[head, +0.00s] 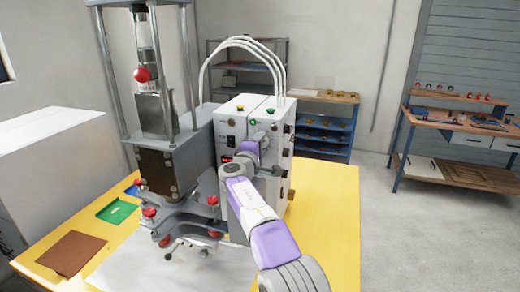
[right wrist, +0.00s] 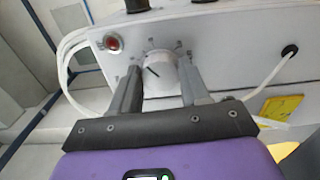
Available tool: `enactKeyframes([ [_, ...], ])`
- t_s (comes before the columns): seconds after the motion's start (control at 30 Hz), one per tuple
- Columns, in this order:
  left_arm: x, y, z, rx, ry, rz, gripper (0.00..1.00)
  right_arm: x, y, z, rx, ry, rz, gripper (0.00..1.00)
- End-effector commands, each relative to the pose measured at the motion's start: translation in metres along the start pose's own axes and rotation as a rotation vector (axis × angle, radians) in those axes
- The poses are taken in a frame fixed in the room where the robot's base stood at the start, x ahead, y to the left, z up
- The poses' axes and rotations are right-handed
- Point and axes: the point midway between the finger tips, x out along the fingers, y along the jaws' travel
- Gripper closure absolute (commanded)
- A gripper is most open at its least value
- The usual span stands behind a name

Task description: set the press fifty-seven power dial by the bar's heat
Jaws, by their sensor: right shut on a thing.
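The press (head: 168,140) is a grey frame machine with a red ball knob (head: 142,74), standing on a yellow table. Beside it is its light grey control box (head: 231,108). In the right wrist view the power dial (right wrist: 158,73) is a round white knob with a dark pointer line slanting to the upper left, among small scale marks. My right gripper (right wrist: 160,80) has one finger on each side of the dial and is shut on it. In the head view this gripper (head: 246,150) hides the dial. I cannot make out the bar or its heat. My left gripper is out of view.
A red lamp (right wrist: 113,43) sits left of the dial. White hoses (head: 245,44) arch over the box. A green tray (head: 117,211) and a brown mat (head: 72,253) lie on the yellow table (head: 335,215). A workbench (head: 460,122) stands at the right, with bare floor before it.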

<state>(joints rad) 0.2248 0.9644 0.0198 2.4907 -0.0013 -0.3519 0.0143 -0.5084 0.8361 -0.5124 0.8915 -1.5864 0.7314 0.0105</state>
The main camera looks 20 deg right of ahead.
Motion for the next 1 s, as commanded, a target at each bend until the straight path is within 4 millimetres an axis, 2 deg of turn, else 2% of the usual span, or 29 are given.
enactKeyframes([
  [0.43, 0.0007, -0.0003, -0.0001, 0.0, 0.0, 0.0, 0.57, 0.0002, 0.0006, 0.0004, 0.007, -0.001, 0.001, 0.85],
  [0.47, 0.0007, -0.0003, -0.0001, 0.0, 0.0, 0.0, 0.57, 0.0002, 0.0006, 0.0004, 0.007, -0.001, 0.001, 0.5],
  [0.6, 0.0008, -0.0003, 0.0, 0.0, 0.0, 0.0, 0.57, 0.0001, 0.0005, 0.0004, 0.007, -0.001, 0.001, 0.3],
  [0.87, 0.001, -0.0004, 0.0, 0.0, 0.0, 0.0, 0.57, -0.0003, 0.0002, 0.0001, 0.007, 0.0, 0.001, 0.3],
  [1.0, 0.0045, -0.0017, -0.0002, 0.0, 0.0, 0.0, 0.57, -0.0073, -0.0002, -0.0006, 0.006, 0.001, 0.001, 0.3],
])
